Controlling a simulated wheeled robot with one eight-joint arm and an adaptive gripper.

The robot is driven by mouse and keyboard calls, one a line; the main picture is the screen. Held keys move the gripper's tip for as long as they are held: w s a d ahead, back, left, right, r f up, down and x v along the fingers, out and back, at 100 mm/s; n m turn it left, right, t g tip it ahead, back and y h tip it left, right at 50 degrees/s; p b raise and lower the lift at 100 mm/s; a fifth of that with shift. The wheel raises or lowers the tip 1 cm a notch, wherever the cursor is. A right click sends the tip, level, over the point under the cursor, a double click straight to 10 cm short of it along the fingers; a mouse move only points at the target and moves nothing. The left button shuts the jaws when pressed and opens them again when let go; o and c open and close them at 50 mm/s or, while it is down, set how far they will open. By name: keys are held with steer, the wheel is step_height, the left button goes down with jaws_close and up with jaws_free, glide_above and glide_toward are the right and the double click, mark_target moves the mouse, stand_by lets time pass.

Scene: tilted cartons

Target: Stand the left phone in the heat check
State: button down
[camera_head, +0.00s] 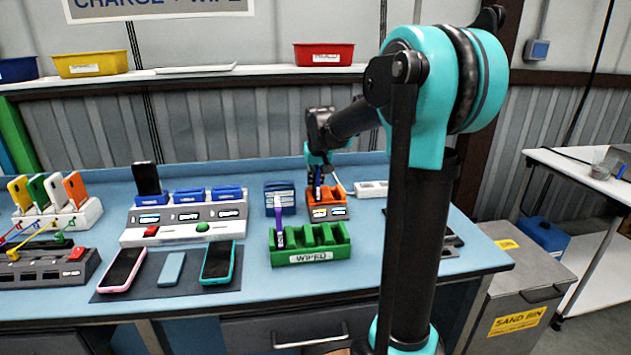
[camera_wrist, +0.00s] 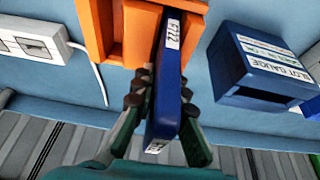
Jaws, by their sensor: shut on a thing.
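My gripper (camera_head: 317,176) is above the orange holder (camera_head: 327,211) at the back middle of the bench, which I take as the heat check. In the wrist view, my gripper (camera_wrist: 160,110) is shut on a blue-cased phone (camera_wrist: 165,105) with a white label, held on edge. The phone's far end reaches into a slot of the orange holder (camera_wrist: 93,25); whether it touches the bottom is hidden. The held phone (camera_head: 318,186) shows as a thin upright strip in the head view.
A blue slot gauge (camera_wrist: 255,92) stands right beside the holder in the wrist view. A green WIPED rack (camera_head: 310,243) with a purple phone (camera_head: 279,232) is in front. A mat carries a pink-cased phone (camera_head: 122,268) and a teal-cased phone (camera_head: 217,261). A charging dock (camera_head: 185,230) stands left.

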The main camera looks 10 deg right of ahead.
stand_by(0.4)
steer(key=c, duration=1.5)
jaws_free()
steer(key=shift+o, duration=0.2)
steer(key=v, duration=1.2)
step_height(320, 180, up, 7)
steer(key=shift+f, duration=0.1)
